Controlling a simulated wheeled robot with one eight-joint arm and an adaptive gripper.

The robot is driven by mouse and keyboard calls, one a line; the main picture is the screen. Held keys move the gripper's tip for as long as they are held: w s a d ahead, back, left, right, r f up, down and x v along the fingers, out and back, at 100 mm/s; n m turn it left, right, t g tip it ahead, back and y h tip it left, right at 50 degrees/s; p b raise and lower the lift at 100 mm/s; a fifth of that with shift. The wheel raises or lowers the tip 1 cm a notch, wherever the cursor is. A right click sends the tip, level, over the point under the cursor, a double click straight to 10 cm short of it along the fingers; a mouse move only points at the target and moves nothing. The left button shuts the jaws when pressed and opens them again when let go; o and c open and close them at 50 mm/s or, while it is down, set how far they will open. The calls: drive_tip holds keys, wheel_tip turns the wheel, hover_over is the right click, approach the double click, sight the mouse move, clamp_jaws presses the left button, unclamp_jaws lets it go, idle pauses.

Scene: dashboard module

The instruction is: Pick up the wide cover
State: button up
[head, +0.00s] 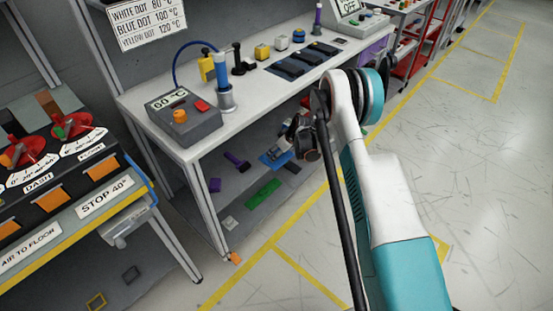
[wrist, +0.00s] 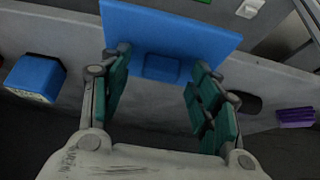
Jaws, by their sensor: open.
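A wide flat blue panel (wrist: 175,30), which looks like the wide cover, fills the top middle of the wrist view. A smaller blue block or grip (wrist: 162,68) is at its near edge. My gripper (wrist: 160,95) is open, with one green-padded finger on each side of that grip. No contact shows, and I cannot tell the gap in depth. In the head view my gripper (head: 302,138) is low beside the bench, next to a blue piece (head: 274,159) on the lower shelf. My arm and gripper partly hide that area.
A separate blue block (wrist: 35,78) is at the left and a purple ribbed piece (wrist: 296,116) at the right in the wrist view. A green strip (head: 263,193) and a purple part (head: 236,161) lie on the lower shelf. The bench top (head: 140,95) overhangs it. Floor is clear at right.

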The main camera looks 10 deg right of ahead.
drive_tip(key=c, duration=1.2)
drive_tip(key=shift+o, duration=0.2)
